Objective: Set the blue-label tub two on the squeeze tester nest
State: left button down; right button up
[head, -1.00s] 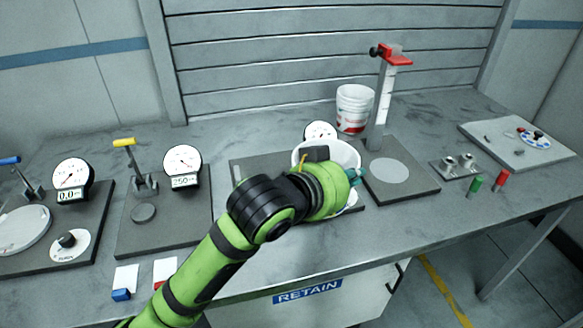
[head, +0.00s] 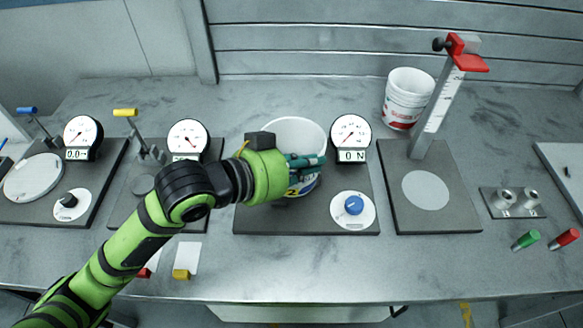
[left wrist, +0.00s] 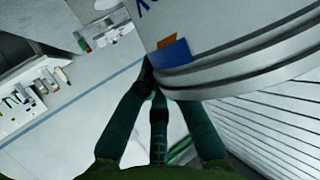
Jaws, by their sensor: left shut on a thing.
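The white tub with a blue label reading 2 (head: 300,186) is upright over the grey base plate (head: 252,222) of a station whose dial (head: 351,138) reads in N. My left gripper (head: 314,162) is shut on the tub's near side, and its arm hides part of it. In the left wrist view the fingers (left wrist: 155,85) meet the tub's wall (left wrist: 235,45) beside an orange and blue patch. The nest under the tub is hidden, and I cannot tell whether the tub touches it. My right gripper is not in view.
A blue knob (head: 354,205) sits on the same plate. A height stand with a red arm (head: 470,62) and a white bucket (head: 409,98) are to the right. Other gauge stations (head: 187,136) stand left. Green (head: 526,240) and red (head: 564,239) cylinders lie near the front right.

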pick_arm(q)
jog(key=w+a+f, duration=0.1)
jog(key=w, duration=0.1)
jog(key=w+a+f, duration=0.1)
jog(key=shift+w+a+f, duration=0.4)
jog(key=shift+f, duration=0.1)
jog(key=shift+f+p, duration=0.65)
jog(key=shift+f, duration=1.3)
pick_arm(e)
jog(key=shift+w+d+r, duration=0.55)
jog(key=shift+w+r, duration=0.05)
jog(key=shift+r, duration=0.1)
pick_arm(q)
jog(key=c, duration=1.4)
grip_release()
